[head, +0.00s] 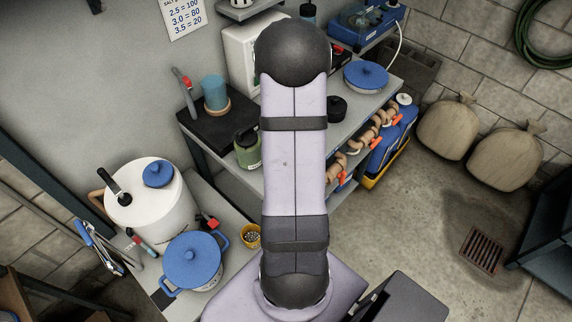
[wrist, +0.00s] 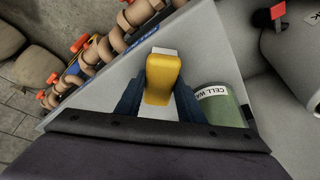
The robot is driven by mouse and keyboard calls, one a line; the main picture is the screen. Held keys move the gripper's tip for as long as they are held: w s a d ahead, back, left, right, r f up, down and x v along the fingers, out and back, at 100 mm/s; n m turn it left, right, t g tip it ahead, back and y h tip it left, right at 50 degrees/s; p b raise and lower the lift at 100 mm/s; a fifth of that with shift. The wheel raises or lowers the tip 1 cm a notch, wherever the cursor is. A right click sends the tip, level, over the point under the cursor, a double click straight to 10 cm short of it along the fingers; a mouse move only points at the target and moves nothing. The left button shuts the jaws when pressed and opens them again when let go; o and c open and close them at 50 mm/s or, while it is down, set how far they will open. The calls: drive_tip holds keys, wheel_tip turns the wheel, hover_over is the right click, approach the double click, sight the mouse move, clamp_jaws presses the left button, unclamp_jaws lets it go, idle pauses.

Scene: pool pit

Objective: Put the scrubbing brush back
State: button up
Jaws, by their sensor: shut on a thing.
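In the wrist view my gripper (wrist: 160,102) is shut on a yellow block-shaped thing with a pale end, which looks like the scrubbing brush (wrist: 163,80). The dark blue fingers stand on either side of it, and its pale end points away from me. Below it is the grey bench top (wrist: 205,45); I cannot tell how far above the surface it is. In the head view my arm hides the gripper and the brush. The brush's own place cannot be made out.
A green labelled canister (wrist: 222,105) stands close to the right finger; it shows left of my arm in the head view (head: 247,153). Tan piping with orange valves (head: 362,143) runs along the bench edge. A blue lid (head: 366,75) and dark tray (head: 215,132) lie on the bench.

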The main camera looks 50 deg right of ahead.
drive_tip(key=shift+f, duration=0.2)
drive_tip(key=o, duration=1)
drive_tip(key=shift+r, duration=0.1)
drive_tip(key=shift+s+a+r, duration=0.1)
drive_tip(key=shift+r, duration=0.55)
drive_tip(key=p+v, duration=0.6)
drive_tip(key=v, duration=0.5)
drive_tip(key=shift+a, duration=0.1)
